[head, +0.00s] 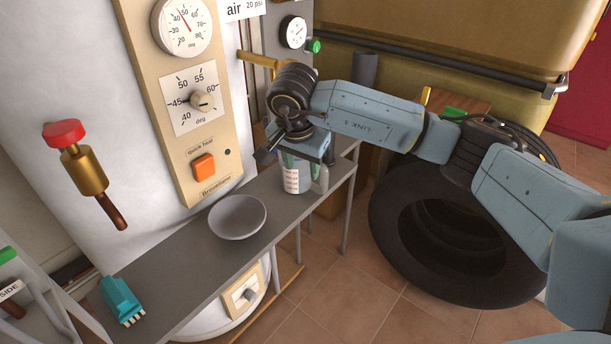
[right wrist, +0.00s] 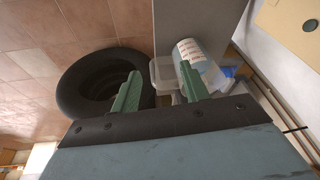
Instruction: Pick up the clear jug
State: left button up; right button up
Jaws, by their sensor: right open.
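The clear jug (head: 293,178), with red markings on a white label, stands upright near the far end of the grey shelf (head: 185,262). Its handle is on the right in the head view. My right gripper (head: 288,157) is just above and in front of the jug and hides its top. In the right wrist view the jug (right wrist: 196,58) is beyond the green fingers, on the right finger's side. My right gripper (right wrist: 159,71) is open with nothing held between its fingers. I cannot tell whether a finger touches the jug. My left gripper is not in view.
A grey bowl (head: 237,217) and a teal brush-like object (head: 122,300) are on the shelf. The white boiler (head: 130,120) stands behind it, with a red-topped valve (head: 75,160) and a dial panel (head: 200,110).

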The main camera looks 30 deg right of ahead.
aim_at(323, 179)
jog(key=shift+h, duration=0.7)
jog(key=d+f, duration=0.1)
jog(key=d, duration=0.1)
jog(key=w+d+f+b, duration=0.1)
jog(key=f, duration=0.1)
jog(key=d+f, duration=0.2)
jog(key=shift+w+d+f+b, duration=0.15)
jog(key=shift+w+d+b, duration=0.15)
jog(key=shift+w+b, duration=0.1)
jog(key=shift+b+x, duration=0.7)
jog(key=shift+x, duration=1.65)
jog(key=shift+w+d+f, duration=0.25)
jog(key=shift+d+f, duration=0.1)
jog(key=shift+d, duration=0.05)
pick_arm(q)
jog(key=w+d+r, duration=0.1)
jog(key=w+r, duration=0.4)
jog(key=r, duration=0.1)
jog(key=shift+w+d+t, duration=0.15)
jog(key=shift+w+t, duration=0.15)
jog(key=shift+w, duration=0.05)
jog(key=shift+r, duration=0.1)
pick_arm(e)
jog(key=shift+c, duration=0.5)
jog(key=shift+r, duration=0.1)
grip_shut()
